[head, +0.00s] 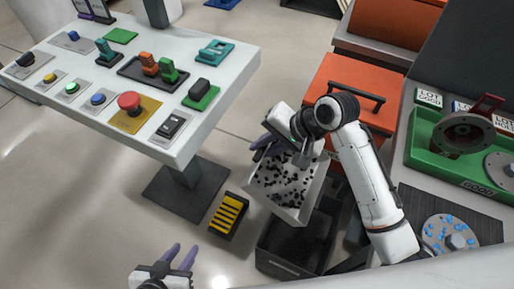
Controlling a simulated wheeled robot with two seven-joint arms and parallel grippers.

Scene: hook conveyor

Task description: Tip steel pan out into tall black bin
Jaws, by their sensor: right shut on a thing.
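The steel pan (287,213) is a light grey rectangular tray with many small black bits spread over its floor. My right gripper (277,148) is shut on the pan's far edge and holds it in the air. The pan looks tilted, its near end lower in the picture; how steeply is hard to tell. The tall black bin (277,264) stands on the floor below the pan, which hides part of its opening. No bits are seen falling. My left gripper (181,257) is empty at the bottom of the view, its purple fingers a little apart.
A white table (235,62) with buttons, switches and coloured blocks is at left. A black and yellow item (229,215) is on the floor left of the bin. An orange cabinet (345,75) stands behind. A green tray (425,157) with metal parts is at right.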

